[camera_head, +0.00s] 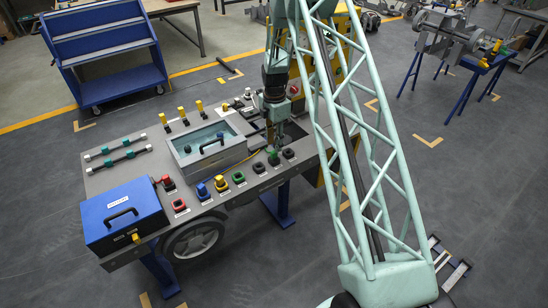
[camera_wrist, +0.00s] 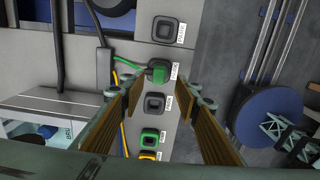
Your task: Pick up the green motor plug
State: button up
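A green plug (camera_wrist: 160,73) sits in a dark square socket on the grey chassis top in the wrist view, with a green cable running off to the left. In the head view this green plug (camera_head: 273,158) is just below my gripper (camera_head: 271,137). A second green plug or cap (camera_wrist: 150,137) sits farther along the same row, also visible in the head view (camera_head: 238,177).
Dark empty sockets (camera_wrist: 155,104) (camera_wrist: 165,29) flank the plug. A yellow plug (camera_head: 220,183), a blue one (camera_head: 202,191) and a red one (camera_head: 167,184) continue the row. A clear-lidded box (camera_head: 207,146) and a blue box (camera_head: 123,214) stand on the chassis.

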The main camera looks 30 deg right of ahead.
aim_at(274, 153)
jog(key=shift+f, duration=0.6)
jog(key=shift+w+f+b, duration=0.1)
jog(key=shift+f+b, duration=0.25)
jog(key=shift+f, duration=2.25)
jog(key=c, duration=1)
